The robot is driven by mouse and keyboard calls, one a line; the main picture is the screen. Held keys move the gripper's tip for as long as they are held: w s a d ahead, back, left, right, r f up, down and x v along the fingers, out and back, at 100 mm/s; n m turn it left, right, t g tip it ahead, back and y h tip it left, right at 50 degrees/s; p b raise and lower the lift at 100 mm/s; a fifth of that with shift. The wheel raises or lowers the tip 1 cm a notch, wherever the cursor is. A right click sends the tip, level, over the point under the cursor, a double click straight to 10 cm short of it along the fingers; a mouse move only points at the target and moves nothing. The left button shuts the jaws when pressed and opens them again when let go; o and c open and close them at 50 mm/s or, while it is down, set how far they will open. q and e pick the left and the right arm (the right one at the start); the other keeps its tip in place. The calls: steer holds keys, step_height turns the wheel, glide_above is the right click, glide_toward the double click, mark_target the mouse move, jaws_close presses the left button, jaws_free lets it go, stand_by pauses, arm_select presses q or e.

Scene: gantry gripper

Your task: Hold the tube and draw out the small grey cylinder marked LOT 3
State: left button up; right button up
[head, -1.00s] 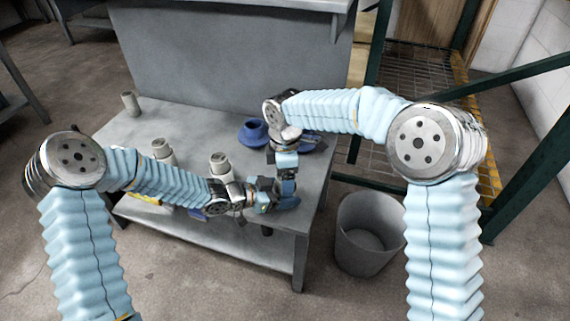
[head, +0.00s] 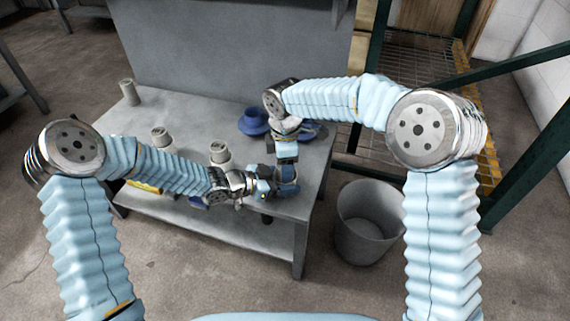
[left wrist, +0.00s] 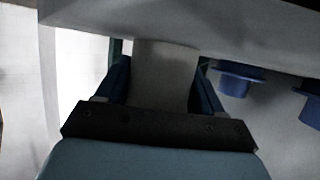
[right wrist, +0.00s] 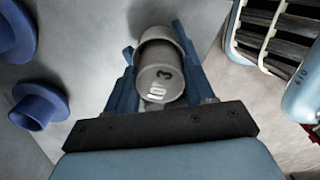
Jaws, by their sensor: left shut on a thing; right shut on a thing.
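The grey cylinder marked LOT 3 (right wrist: 160,84) shows its lettered end in the right wrist view, between the blue fingers of my right gripper (right wrist: 165,78), which are shut on it. A wider grey tube (right wrist: 160,34) lies just behind it, in line; I cannot tell how much of the cylinder is still inside. In the left wrist view my left gripper (left wrist: 163,88) is shut on the grey tube (left wrist: 165,72). In the head view my left gripper (head: 266,184) and right gripper (head: 287,178) are close together at the table's front right; the tube is hidden there by the grippers.
Other grey tubes (head: 162,140) stand on the grey table (head: 195,112), one at its far left. A blue flanged cup (head: 254,121) and another blue piece (head: 310,130) lie behind my grippers. A grey bin (head: 368,222) stands right of the table.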

steer(key=shift+r, duration=1.55)
steer(key=shift+r, duration=0.1)
steer(key=shift+r, duration=1.4)
steer(key=shift+r, duration=0.15)
steer(key=shift+r, duration=1.35)
steer(key=shift+r, duration=0.15)
steer(key=shift+r, duration=1.35)
arm_select(q)
steer(key=o, duration=1.1)
